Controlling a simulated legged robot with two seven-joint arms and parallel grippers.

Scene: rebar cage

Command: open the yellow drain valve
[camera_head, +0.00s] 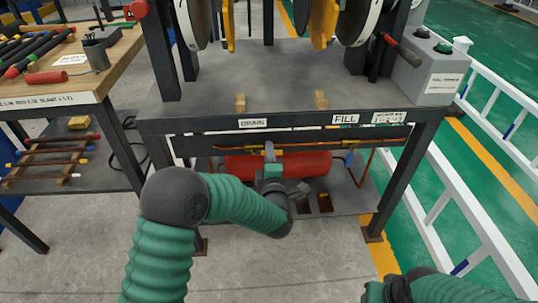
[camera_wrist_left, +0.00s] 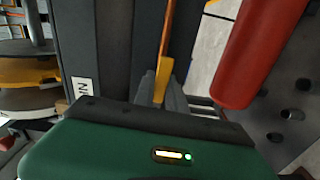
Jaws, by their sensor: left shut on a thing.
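The yellow drain valve handle (camera_wrist_left: 163,78) shows in the left wrist view at the end of a copper pipe, between my fingers. My left gripper (camera_head: 269,155) reaches under the bench below the DRAIN label (camera_head: 253,123). It also shows in the left wrist view (camera_wrist_left: 168,98), shut on the handle. In the head view the gripper mostly hides the handle. Part of my right arm shows at the bottom right, with what looks like its hand (camera_head: 377,292) at the frame's edge; its fingers are not visible.
A red cylinder (camera_head: 305,164) lies on the shelf behind my left gripper, and it shows in the left wrist view (camera_wrist_left: 258,45). A FILL label (camera_head: 345,119) is right of DRAIN. Bench legs (camera_head: 400,185) and a white railing (camera_head: 470,210) stand at the right.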

